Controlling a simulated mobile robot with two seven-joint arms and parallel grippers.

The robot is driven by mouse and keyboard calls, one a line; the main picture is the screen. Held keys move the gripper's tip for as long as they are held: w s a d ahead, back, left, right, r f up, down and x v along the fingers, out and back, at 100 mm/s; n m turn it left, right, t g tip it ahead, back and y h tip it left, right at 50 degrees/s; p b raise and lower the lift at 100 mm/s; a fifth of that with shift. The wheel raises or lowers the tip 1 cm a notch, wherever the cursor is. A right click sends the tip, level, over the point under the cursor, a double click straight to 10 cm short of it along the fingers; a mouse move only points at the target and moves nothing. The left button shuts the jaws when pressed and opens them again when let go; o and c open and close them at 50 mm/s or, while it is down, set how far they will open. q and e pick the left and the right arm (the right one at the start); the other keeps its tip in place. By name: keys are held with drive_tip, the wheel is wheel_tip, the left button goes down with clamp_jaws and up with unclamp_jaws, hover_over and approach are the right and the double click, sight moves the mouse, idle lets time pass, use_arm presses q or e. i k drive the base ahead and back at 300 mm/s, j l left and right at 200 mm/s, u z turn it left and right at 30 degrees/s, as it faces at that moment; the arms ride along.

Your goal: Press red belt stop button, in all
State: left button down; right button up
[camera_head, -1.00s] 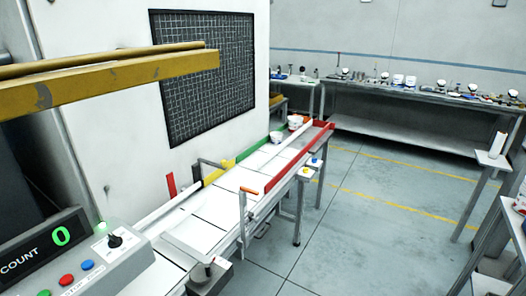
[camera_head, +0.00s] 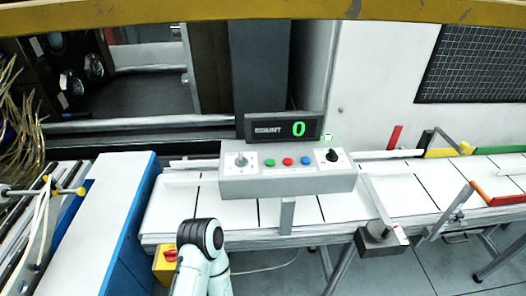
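The red button (camera_head: 288,161) sits on the front of a grey control box (camera_head: 285,184), between a green button (camera_head: 270,162) and a blue button (camera_head: 305,161). The box stands over the conveyor belt (camera_head: 330,207) in the middle of the head view. A white and black link of one of my arms shows at the bottom, left of the box. Neither gripper shows.
A counter display (camera_head: 284,128) reading 0 stands behind the box. A yellow box with a red knob (camera_head: 170,255) is below the belt at left. A blue-sided machine (camera_head: 128,225) is at far left. A yellow beam (camera_head: 260,11) crosses the top.

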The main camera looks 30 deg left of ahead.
sight(288, 162)
drive_tip(key=u, duration=0.85)
